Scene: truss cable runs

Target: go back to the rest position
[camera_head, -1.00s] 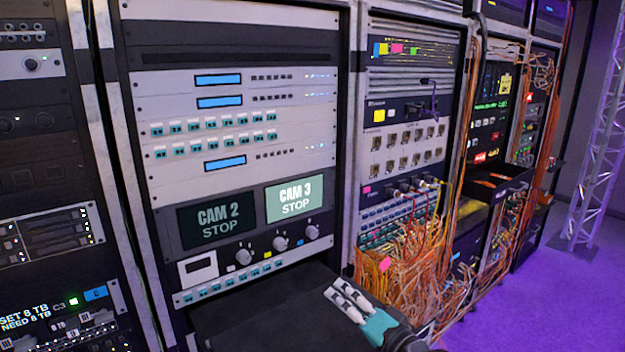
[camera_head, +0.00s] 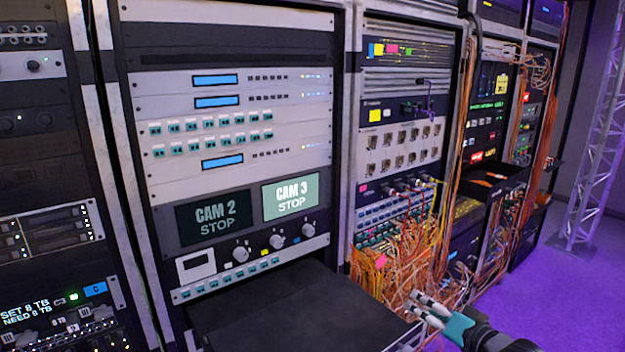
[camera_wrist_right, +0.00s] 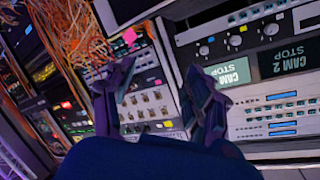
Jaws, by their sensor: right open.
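My right gripper (camera_head: 424,306) is at the lower right of the head view, in front of the orange cable bundle and beside the right edge of the dark pull-out shelf. Its pale fingers point up and left, with a teal part behind them. In the right wrist view its two dark fingers (camera_wrist_right: 158,95) stand apart with nothing between them. My left gripper is in neither view.
A metal truss (camera_head: 598,150) stands at far right. The purple floor (camera_head: 575,300) there is clear.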

